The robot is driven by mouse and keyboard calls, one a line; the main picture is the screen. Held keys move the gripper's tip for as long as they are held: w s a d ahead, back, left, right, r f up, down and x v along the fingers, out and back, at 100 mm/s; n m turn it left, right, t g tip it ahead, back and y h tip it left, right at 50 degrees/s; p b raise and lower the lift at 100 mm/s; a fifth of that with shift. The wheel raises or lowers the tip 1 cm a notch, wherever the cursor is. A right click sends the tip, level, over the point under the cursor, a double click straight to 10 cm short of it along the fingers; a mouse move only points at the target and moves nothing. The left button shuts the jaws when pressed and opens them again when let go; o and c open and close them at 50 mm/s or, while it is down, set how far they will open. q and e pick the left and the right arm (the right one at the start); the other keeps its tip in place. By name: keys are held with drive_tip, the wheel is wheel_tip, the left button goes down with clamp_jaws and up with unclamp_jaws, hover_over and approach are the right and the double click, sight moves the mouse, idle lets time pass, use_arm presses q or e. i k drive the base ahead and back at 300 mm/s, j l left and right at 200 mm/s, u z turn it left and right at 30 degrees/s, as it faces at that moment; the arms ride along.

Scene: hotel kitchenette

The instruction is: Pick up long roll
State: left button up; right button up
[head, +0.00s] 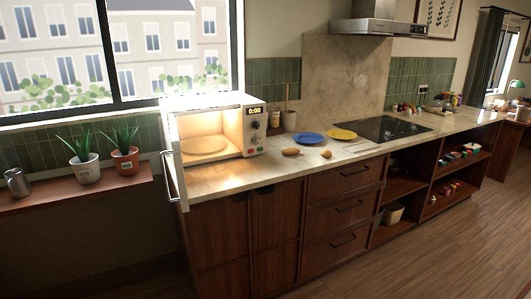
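Two small brown bread rolls lie on the light stone counter (225,177), in front of the plates. The left one (291,152) looks longer and is the likelier long roll. The right one (326,154) looks shorter and rounder. Both are small in the head view, so their exact shapes are hard to tell. Neither of my grippers is in view.
A microwave (255,137) stands left of the rolls, its door open toward the front left. A blue plate (308,139) and a yellow plate (341,134) lie behind the rolls. A black cooktop (383,129) is to the right. The wooden floor (450,255) in front is clear.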

sight(290, 151)
drive_tip(key=i+l+u, duration=0.1)
drive_tip(key=u, duration=0.25)
drive_tip(key=i+l+u, duration=0.1)
drive_tip(key=u, duration=0.3)
drive_tip(key=l+u, duration=0.2)
drive_tip(key=u, duration=0.15)
drive_tip(key=i+l+u, duration=0.25)
drive_tip(key=l, duration=0.15)
drive_tip(key=l+u, duration=0.25)
drive_tip(key=l, duration=0.2)
drive_tip(key=l+u, duration=0.3)
drive_tip(key=l, duration=0.6)
drive_tip(key=l+u, duration=0.1)
drive_tip(key=l, duration=1.7)
